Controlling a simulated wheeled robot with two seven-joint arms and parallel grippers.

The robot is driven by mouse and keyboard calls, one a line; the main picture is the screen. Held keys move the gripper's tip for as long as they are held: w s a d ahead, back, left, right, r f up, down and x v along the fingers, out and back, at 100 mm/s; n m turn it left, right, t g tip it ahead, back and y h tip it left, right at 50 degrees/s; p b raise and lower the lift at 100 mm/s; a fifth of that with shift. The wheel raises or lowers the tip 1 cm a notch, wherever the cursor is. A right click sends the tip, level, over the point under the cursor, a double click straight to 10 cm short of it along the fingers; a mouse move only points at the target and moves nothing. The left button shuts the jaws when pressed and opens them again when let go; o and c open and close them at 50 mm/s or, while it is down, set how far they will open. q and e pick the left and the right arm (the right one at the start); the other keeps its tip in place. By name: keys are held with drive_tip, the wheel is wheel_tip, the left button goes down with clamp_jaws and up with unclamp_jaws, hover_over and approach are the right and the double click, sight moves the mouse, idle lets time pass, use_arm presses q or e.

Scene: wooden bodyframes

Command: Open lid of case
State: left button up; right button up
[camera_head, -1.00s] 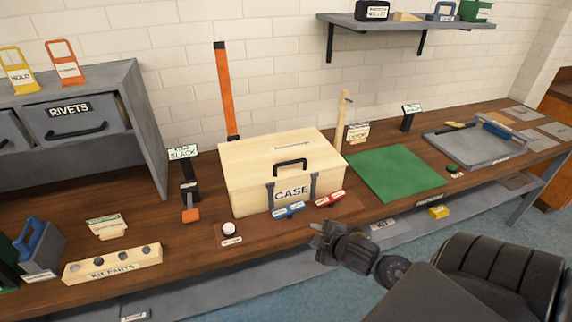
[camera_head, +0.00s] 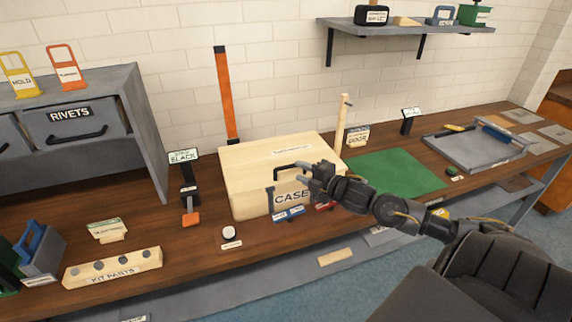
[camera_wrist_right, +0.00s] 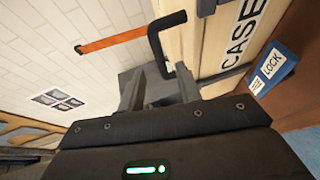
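The pale wooden case (camera_head: 245,190) stands on the brown workbench with its lid (camera_head: 270,153) shut. A black handle (camera_head: 290,167) is on its upper front, and dark latches flank the CASE label. My right gripper (camera_head: 305,172) is at the front right of the case, close to the handle, and covers the right latch. In the right wrist view its two fingers (camera_wrist_right: 160,90) are apart. The black handle (camera_wrist_right: 157,42) is just ahead of them, its near end in line with the gap; I cannot tell whether they touch. My left gripper is out of view.
A blue tag (camera_head: 288,214) and a partly hidden red tag lie at the case's front. A white button (camera_head: 228,232) and a black stand (camera_head: 187,185) are left of it. A green mat (camera_head: 410,172) lies right, partly behind my arm. An orange strip (camera_head: 226,95) stands behind.

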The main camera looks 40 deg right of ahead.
sight(291, 167)
drive_tip(key=w, duration=0.2)
drive_tip(key=w+f+p, duration=0.1)
drive_tip(key=w, duration=0.5)
drive_tip(key=shift+a+f, duration=0.25)
drive_tip(key=shift+s, duration=0.1)
drive_tip(key=shift+c, duration=0.2)
clamp_jaws()
